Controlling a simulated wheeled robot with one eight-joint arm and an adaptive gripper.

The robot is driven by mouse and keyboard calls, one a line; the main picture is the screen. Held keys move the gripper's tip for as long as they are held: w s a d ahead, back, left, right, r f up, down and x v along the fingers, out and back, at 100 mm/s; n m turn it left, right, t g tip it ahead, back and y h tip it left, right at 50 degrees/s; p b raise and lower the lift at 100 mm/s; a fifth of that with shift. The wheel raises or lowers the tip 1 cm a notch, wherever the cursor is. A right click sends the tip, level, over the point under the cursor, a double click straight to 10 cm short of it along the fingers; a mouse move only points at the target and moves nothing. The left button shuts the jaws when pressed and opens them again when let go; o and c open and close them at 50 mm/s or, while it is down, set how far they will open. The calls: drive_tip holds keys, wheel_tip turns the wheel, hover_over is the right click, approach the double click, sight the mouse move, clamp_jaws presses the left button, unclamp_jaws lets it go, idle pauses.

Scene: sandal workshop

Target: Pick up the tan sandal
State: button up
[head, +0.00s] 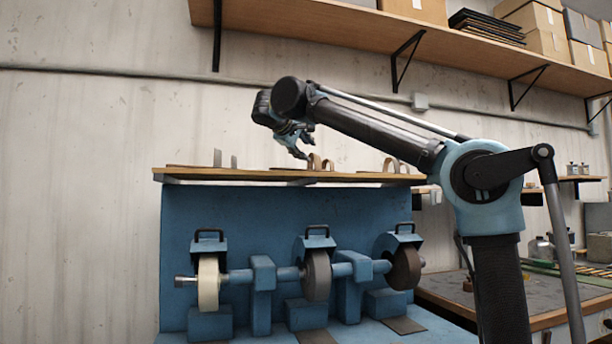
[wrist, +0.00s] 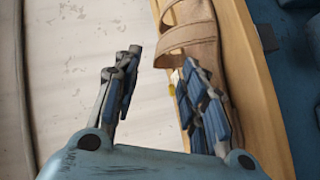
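A tan sandal (wrist: 200,45) with wide straps lies on a narrow wooden shelf in the wrist view, partly hidden by my right-hand finger. In the head view, the middle sandal (head: 315,162) on the shelf, with tan straps, sits just below and right of my gripper (head: 302,149); it seems to be the same one. The left-hand finger is over the gap beside the shelf.
The wooden shelf (head: 190,175) tops a blue grinding machine (head: 185,225) with three wheels. Another sandal (head: 218,159) stands at its left end and one (head: 392,165) at its right. A bracketed wall shelf (head: 330,18) with boxes hangs above my arm.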

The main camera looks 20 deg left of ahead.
sight(312, 154)
drive_tip(key=shift+d+x, duration=0.2)
drive_tip(key=shift+x, duration=2.65)
drive_tip(key=shift+s+f, duration=0.15)
clamp_jaws()
